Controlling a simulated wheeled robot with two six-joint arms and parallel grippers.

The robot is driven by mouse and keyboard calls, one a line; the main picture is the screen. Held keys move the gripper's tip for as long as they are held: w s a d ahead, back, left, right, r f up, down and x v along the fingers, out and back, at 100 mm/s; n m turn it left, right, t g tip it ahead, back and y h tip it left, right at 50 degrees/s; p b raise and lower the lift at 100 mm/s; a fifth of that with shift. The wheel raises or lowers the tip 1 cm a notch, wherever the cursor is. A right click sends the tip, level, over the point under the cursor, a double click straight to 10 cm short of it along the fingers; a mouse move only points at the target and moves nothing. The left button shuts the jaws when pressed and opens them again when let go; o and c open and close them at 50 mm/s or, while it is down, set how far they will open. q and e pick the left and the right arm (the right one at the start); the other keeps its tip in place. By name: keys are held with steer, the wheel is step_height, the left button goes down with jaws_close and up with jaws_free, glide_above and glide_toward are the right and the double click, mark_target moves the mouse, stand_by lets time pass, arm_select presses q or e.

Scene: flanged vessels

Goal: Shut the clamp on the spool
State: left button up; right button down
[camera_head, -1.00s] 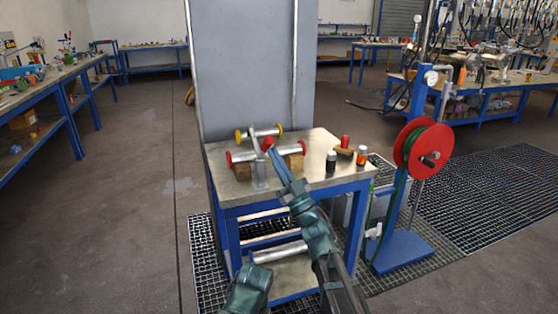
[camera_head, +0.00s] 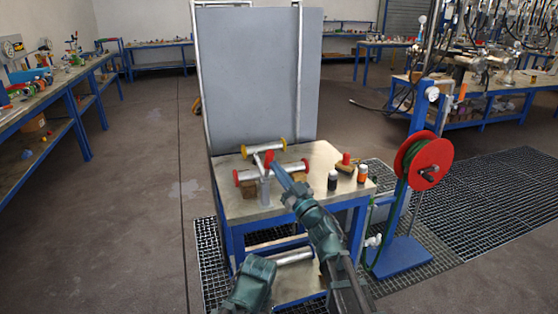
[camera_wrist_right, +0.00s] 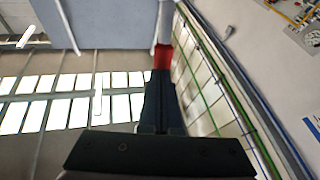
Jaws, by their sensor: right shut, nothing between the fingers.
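The spool with red end flanges (camera_head: 290,169) lies across wooden supports on the small table. The clamp (camera_head: 264,190) is a grey metal post in front of the spool, with a red-tipped lever (camera_head: 268,159) standing up at its top. My right gripper (camera_head: 279,172) is shut, with its tips at the lever, nothing held between them. In the right wrist view the shut fingers (camera_wrist_right: 158,105) point at the red grip (camera_wrist_right: 163,57), with a grey bar beyond; whether they touch is unclear. The clamp's jaws are too small to make out. My left gripper is not identifiable.
A yellow-flanged spool (camera_head: 264,148) lies behind. Two small bottles, black-and-white (camera_head: 333,180) and orange (camera_head: 362,173), and a red-topped part (camera_head: 346,160) stand at the table's right. A grey panel (camera_head: 260,80) rises behind. A red hose reel (camera_head: 428,162) stands to the right.

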arm_select(q)
steer(key=shift+r+p, duration=1.85)
steer(key=shift+r, duration=0.85)
arm_select(e)
steer(key=shift+m+g+h, duration=0.4)
steer(key=shift+g+h, duration=0.2)
steer(key=shift+w+a+r, duration=0.25)
steer(key=shift+w+r, duration=0.35)
steer(key=shift+w, duration=0.2)
steer(key=shift+w+a+r, duration=0.25)
steer(key=shift+w+r, duration=0.35)
steer(key=shift+w, duration=0.3)
steer(key=shift+r, duration=0.1)
